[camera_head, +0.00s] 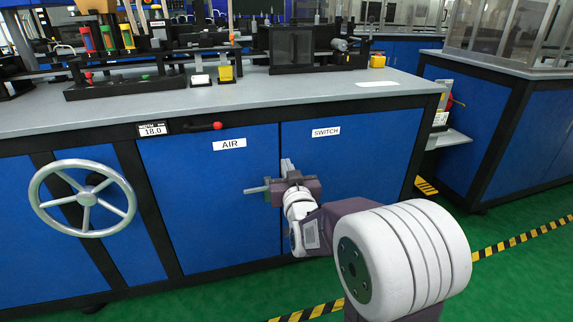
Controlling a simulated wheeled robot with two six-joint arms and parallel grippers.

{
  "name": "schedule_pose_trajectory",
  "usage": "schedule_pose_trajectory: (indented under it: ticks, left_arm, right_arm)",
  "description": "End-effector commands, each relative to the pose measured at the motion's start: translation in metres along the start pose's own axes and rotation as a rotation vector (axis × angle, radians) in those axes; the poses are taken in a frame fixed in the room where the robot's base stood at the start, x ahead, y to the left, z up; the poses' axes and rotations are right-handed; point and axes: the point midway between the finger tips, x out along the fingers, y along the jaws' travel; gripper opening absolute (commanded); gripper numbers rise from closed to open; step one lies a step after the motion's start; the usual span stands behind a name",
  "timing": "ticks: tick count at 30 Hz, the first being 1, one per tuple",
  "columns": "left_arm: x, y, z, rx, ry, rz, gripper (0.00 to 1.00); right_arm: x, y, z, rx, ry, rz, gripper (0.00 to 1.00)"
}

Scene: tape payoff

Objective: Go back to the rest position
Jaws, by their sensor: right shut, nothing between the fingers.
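My right gripper (287,165) is in front of the blue cabinet doors, near the seam between the door labelled AIR (229,144) and the door labelled SWITCH (326,132). Its fingers are together with nothing between them, pointing away toward the cabinet. I cannot tell whether the fingertips touch the door. The arm reaches in from the lower right. My left gripper is not in the picture.
A grey handwheel (86,199) is on the cabinet front at left. A red-knobbed lever (217,126) sits under the grey worktop (330,93), beside a display reading 18.0 (153,129). Green floor (530,270) with striped tape is open at right.

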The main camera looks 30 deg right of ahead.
Motion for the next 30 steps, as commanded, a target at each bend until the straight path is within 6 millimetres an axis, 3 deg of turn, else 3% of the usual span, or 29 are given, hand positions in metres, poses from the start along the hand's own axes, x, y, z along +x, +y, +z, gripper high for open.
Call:
schedule_pose_trajectory:
  ticks: [8,12,13,16,20,25,30]
  left_arm:
    - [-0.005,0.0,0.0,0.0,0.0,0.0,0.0]
    - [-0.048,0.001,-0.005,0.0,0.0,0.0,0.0]
    - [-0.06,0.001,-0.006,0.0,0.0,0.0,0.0]
    - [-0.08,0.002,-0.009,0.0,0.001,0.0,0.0]
    - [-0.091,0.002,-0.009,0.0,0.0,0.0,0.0]
    - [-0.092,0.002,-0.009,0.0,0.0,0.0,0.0]
    - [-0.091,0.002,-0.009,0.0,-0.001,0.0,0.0]
  right_arm:
    - [0.0,-0.003,-0.005,0.0,0.0,-0.007,0.0]
    - [-0.005,-0.041,-0.041,-0.006,-0.019,-0.092,0.0]
    - [-0.01,-0.056,-0.038,-0.014,-0.073,-0.129,0.0]
    - [-0.037,-0.09,0.018,-0.051,-0.364,-0.233,0.0]
    - [-0.091,-0.102,0.083,-0.104,-0.711,-0.3,0.0]
    - [-0.17,-0.087,0.144,-0.17,-1.102,-0.312,0.0]
    - [-0.249,-0.058,0.172,-0.219,-1.455,-0.273,0.0]
